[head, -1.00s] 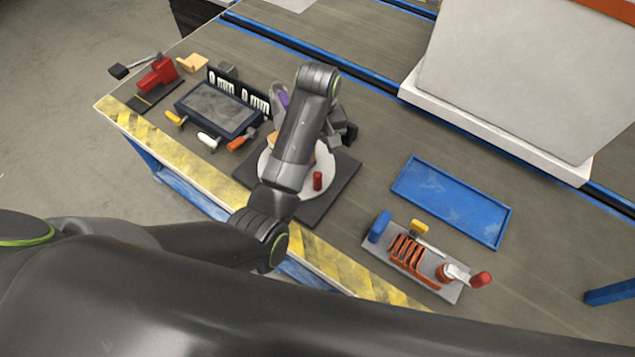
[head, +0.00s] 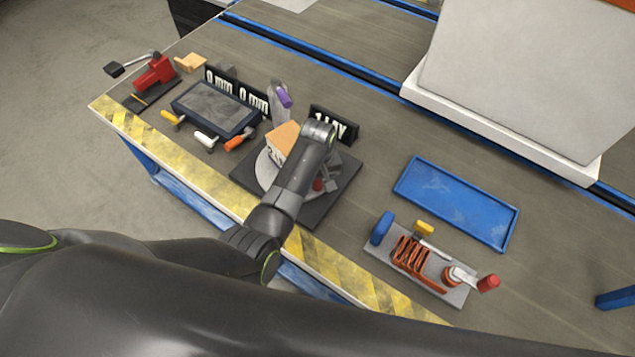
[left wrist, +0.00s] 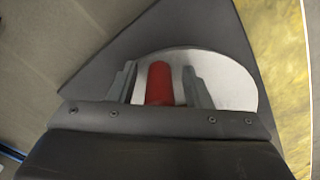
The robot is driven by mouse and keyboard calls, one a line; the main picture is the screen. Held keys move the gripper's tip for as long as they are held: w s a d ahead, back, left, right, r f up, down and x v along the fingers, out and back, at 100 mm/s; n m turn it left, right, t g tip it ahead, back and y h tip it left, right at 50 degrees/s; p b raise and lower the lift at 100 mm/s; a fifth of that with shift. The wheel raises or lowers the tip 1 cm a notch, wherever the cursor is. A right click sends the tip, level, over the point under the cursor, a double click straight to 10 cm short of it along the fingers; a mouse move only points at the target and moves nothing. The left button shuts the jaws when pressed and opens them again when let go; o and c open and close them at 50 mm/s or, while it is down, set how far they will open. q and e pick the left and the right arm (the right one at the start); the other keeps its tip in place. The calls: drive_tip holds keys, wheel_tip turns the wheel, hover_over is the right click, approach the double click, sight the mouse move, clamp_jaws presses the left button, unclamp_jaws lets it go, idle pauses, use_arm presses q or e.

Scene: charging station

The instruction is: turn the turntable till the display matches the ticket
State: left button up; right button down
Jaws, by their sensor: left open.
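The turntable is a pale round disc (head: 262,171) on a dark square base (head: 339,184), near the table's front edge. A tan block (head: 283,139) with partly hidden dark print sits on the disc. A red upright knob (head: 318,185) stands on the disc near its edge. My left gripper (head: 325,182) is low over the knob, partly hidden by my arm. In the left wrist view the knob (left wrist: 159,84) stands between the open fingers (left wrist: 160,82), with a gap showing on each side. A black sign (head: 335,125) behind the turntable seems to read "1 LAY". My right gripper is out of view.
Black plates (head: 237,92) reading "0 mm" stand behind a dark tray (head: 216,109), left of the turntable. A clear holder with a purple part (head: 283,97) stands behind the disc. A blue tray (head: 457,203) and a grey tool board (head: 420,263) lie right.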

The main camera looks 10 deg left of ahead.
use_arm(q)
drive_tip(key=shift+c, duration=0.2)
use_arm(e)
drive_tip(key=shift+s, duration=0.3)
use_arm(q)
clamp_jaws()
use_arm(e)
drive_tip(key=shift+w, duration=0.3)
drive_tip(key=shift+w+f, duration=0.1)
